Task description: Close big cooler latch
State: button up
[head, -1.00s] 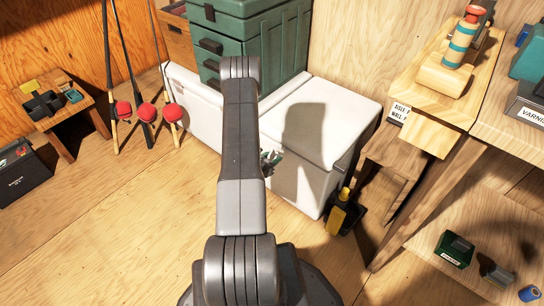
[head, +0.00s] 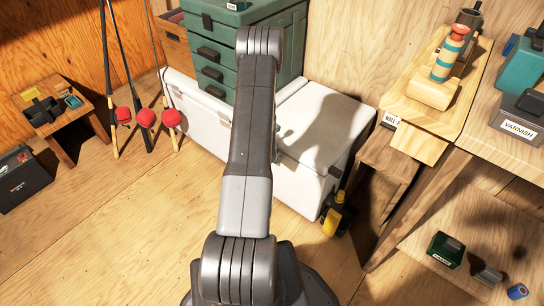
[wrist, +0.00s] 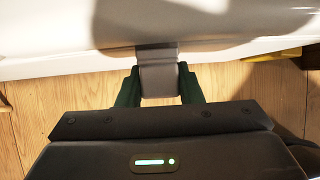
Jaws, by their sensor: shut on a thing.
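The big white cooler (head: 325,118) stands on the floor against the back wall, its lid down. In the wrist view its white front edge (wrist: 55,62) crosses the top of the picture. A grey latch (wrist: 158,74) hangs over that edge. My gripper (wrist: 158,88) has its two dark green fingers on either side of the latch and is shut on it. In the head view my arm hides the gripper and this latch. I cannot tell how firmly the latch sits against the cooler front.
A green drawer chest (head: 250,45) stands on the cooler's left part. Fishing rods with red floats (head: 145,117) lean at the left. A wooden workbench (head: 485,160) is on the right, with a yellow bottle (head: 332,218) on the floor nearby. The floor in front is clear.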

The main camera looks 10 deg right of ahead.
jog(key=o, duration=1)
jog(key=p+v, duration=0.2)
jog(key=v, duration=1.1)
jog(key=shift+s+a+r, duration=0.15)
jog(key=shift+r, duration=0.15)
jog(key=shift+f, duration=0.1)
jog(key=b+x, duration=0.2)
jog(key=x, duration=1.1)
jog(key=shift+f, duration=0.4)
jog(key=shift+b, duration=0.3)
